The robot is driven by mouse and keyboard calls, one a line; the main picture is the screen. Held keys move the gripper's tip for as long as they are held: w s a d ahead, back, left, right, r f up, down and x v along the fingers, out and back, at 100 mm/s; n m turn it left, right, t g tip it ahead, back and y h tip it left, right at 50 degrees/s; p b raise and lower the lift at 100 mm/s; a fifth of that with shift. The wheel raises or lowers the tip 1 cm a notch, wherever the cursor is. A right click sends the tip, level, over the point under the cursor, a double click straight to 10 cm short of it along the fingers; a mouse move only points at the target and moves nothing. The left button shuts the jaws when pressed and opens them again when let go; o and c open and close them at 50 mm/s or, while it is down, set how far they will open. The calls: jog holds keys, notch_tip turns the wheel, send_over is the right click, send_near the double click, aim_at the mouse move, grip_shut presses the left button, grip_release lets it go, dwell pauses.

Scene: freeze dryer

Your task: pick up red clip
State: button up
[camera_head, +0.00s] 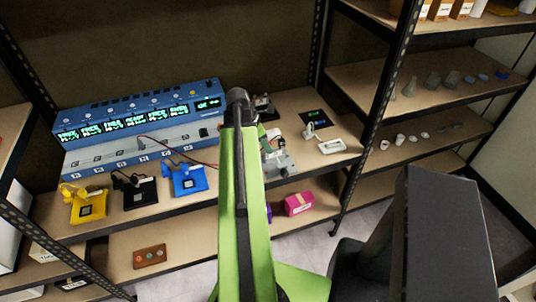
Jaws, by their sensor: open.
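I cannot make out a red clip. A thin red lead (180,155) runs from the front of the blue instrument (140,112) to the right and goes behind my green arm. Whatever lies at its end is hidden there. Yellow (88,205), black (138,190) and blue (189,179) pieces, each with a small square marking, sit in a row in front of the instrument. My arm stands upright across the middle of the view, with a dark joint at its top. My gripper is not visible; the arm seems to hide it.
A grey metal device (278,160) stands just right of my arm. A white device (332,146) lies farther right on the shelf (300,104). A pink box (299,204) and a brown block (150,256) sit on the lower shelf. Dark shelf posts stand left and right.

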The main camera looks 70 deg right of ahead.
jog(key=shift+d+f, duration=0.1)
jog(key=shift+f, duration=0.15)
grip_shut()
jog(key=shift+r, duration=0.1)
jog(key=shift+r+p, duration=0.3)
jog(key=shift+p, duration=0.25)
notch_tip(320, 180, up, 4)
jog(key=p, duration=0.3)
jog(key=shift+f+p, duration=0.1)
jog(key=shift+p, duration=0.25)
jog(key=s+r+p, duration=0.6)
jog(key=s, duration=0.5)
jog(key=shift+s+d+r, duration=0.2)
jog(key=shift+s+d, duration=0.1)
jog(key=shift+s, duration=0.1)
